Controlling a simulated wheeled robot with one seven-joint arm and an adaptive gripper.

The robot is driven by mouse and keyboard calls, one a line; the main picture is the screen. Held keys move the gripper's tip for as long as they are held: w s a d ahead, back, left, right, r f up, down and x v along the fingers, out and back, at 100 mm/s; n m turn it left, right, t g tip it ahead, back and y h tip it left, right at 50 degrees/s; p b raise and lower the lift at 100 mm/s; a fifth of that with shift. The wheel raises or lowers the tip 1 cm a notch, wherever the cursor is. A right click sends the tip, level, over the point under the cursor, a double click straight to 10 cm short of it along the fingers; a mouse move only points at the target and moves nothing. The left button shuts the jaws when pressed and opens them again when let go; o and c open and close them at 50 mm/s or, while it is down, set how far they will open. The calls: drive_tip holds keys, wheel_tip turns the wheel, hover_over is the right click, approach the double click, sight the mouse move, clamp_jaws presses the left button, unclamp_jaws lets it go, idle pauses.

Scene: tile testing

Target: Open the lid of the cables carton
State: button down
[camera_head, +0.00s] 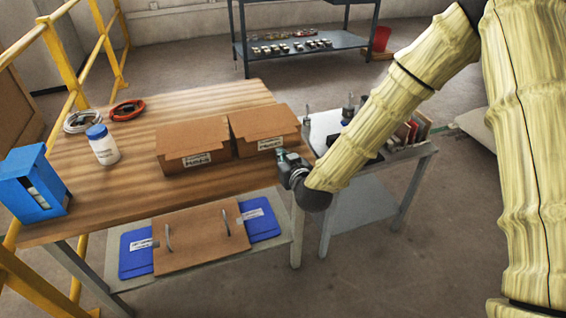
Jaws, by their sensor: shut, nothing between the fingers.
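Two brown cardboard cartons stand side by side on the wooden table, the left carton (192,143) and the right carton (262,127). Both lids look closed, each with a flap over the front. Each carton has a white label on its front, too small to read, so I cannot tell which is the cables carton. My gripper (281,155) is shut and empty, at the lower right front of the right carton. It covers part of that carton's front right corner. I cannot tell whether it touches the carton.
A white jar with a blue lid (103,147), a blue box (34,186) and coiled red (127,110) and grey (83,121) cables are on the table's left. A grey side table (415,152) stands right.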

sight(272, 134)
drive_tip(key=shift+w+a+b, duration=0.1)
drive_tip(key=shift+w+a, duration=0.3)
drive_tip(key=shift+w, duration=0.75)
drive_tip(key=shift+w+a+b, duration=0.15)
drive_tip(key=shift+w+a, duration=0.2)
drive_tip(key=shift+w, duration=0.85)
drive_tip(key=shift+w+a+b, duration=0.1)
drive_tip(key=shift+w+a, duration=0.3)
drive_tip(key=shift+w, duration=0.75)
drive_tip(key=shift+r+p, duration=0.5)
drive_tip(key=shift+r, duration=0.25)
drive_tip(key=shift+w+a+r+p, duration=0.15)
drive_tip(key=shift+w+r+p, duration=0.3)
drive_tip(key=shift+r, duration=0.25)
drive_tip(key=shift+w+a+r+p, duration=0.1)
drive_tip(key=shift+w+r+p, duration=0.25)
drive_tip(key=shift+r+p, duration=0.25)
drive_tip(key=shift+r, duration=0.15)
drive_tip(key=shift+w+a+r+p, duration=0.15)
drive_tip(key=shift+r+p, duration=0.3)
drive_tip(key=shift+r, duration=0.25)
drive_tip(key=shift+w+d+r+p, duration=0.1)
drive_tip(key=shift+r+p, duration=0.3)
drive_tip(key=shift+r, duration=0.3)
